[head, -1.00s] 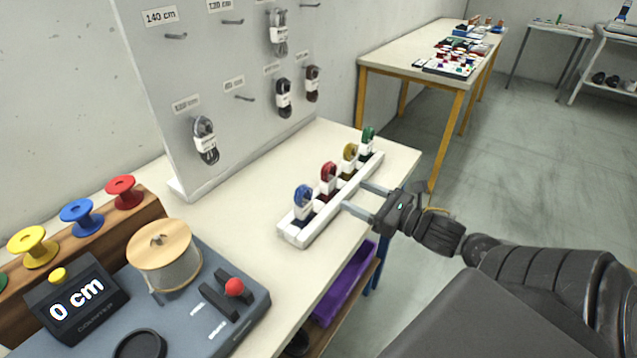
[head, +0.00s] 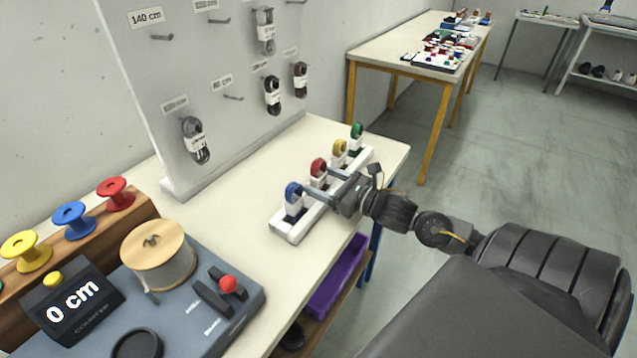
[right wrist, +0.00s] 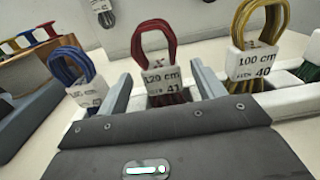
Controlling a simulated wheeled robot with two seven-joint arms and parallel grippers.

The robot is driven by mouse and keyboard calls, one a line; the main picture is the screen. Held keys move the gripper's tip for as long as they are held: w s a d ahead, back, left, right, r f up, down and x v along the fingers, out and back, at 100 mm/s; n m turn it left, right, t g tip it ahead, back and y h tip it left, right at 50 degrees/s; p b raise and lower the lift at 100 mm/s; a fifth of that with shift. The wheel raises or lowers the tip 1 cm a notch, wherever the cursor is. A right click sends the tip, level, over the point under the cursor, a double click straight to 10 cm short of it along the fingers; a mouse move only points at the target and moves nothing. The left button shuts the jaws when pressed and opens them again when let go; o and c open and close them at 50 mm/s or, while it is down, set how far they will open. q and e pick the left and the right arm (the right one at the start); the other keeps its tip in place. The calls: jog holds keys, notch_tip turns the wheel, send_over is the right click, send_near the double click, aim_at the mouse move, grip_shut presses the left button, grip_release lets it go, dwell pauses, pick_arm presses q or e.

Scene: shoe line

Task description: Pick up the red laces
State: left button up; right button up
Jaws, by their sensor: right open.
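The red laces (head: 318,168) stand as a looped bundle in the white rack (head: 288,234), between the blue laces (head: 293,192) and the yellow laces (head: 339,148). In the right wrist view the red laces (right wrist: 157,45) have a white band (right wrist: 161,79) reading 120 cm and 41. My right gripper (head: 318,182) is open at the rack. Its two fingers (right wrist: 163,92) lie on either side of the red laces, apart from the band, with nothing held. My left gripper is not in view.
Green laces (head: 356,132) stand at the rack's far end. A pegboard (head: 220,100) with hanging laces rises behind. A counter with a wooden spool (head: 158,245) and red-knobbed lever (head: 228,284) is at the left. A purple bin (head: 338,275) sits below the table edge.

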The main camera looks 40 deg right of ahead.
aim_at(322, 180)
jog(key=x, duration=0.2)
jog(key=shift+w+d+r+p, duration=0.1)
jog(key=shift+w+p, duration=0.2)
jog(key=shift+w, duration=0.35)
jog(key=shift+w+a, duration=0.2)
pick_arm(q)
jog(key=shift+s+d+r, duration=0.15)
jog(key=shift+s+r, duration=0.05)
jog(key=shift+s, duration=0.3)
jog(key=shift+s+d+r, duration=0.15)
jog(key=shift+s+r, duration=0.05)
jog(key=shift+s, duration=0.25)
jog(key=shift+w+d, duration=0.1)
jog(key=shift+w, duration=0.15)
pick_arm(e)
jog(key=c, duration=1.1)
jog(key=shift+o, duration=0.2)
